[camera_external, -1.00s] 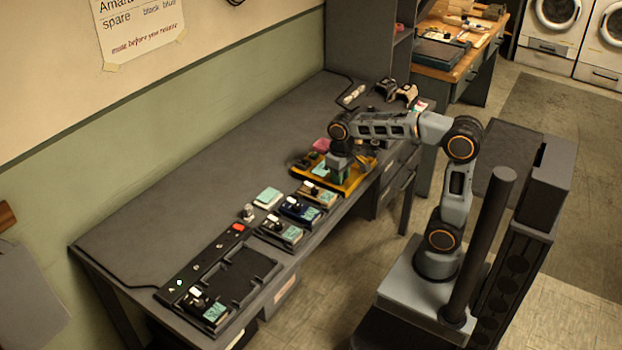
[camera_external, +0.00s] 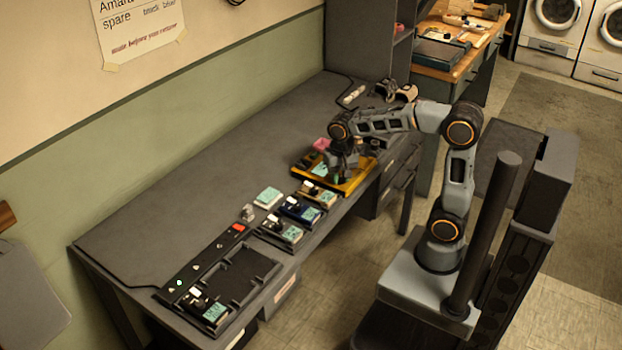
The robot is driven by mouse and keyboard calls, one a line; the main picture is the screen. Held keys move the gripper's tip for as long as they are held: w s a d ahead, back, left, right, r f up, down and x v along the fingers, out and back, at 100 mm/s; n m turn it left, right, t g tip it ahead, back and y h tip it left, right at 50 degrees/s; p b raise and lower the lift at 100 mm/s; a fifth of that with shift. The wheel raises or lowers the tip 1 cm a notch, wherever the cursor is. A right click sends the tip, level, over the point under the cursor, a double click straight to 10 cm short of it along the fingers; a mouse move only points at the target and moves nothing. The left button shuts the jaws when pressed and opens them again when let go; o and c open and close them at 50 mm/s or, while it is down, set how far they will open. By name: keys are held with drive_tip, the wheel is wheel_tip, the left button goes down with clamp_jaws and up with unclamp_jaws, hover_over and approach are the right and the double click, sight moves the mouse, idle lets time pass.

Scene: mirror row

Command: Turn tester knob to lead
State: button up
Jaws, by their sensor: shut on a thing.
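The tester (camera_external: 352,185) appears to be the yellow-orange unit near the right end of the grey bench, at its front edge. A teal patch (camera_external: 319,169) shows on its left part. My gripper (camera_external: 339,177) points down over the middle of it, low and close to its top. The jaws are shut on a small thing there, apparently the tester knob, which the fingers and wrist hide. A small green bit shows by the fingertips. The knob's pointer and the lead mark cannot be made out.
Several small pedal-like boxes, including a blue one (camera_external: 296,209), stand in a row left of the tester. A pink item (camera_external: 321,144) lies behind the tester.

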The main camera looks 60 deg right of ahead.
sight(340, 178)
idle(0.4)
drive_tip(key=o, duration=0.9)
wheel_tip(340, 178, up, 14)
drive_tip(key=p, duration=0.3)
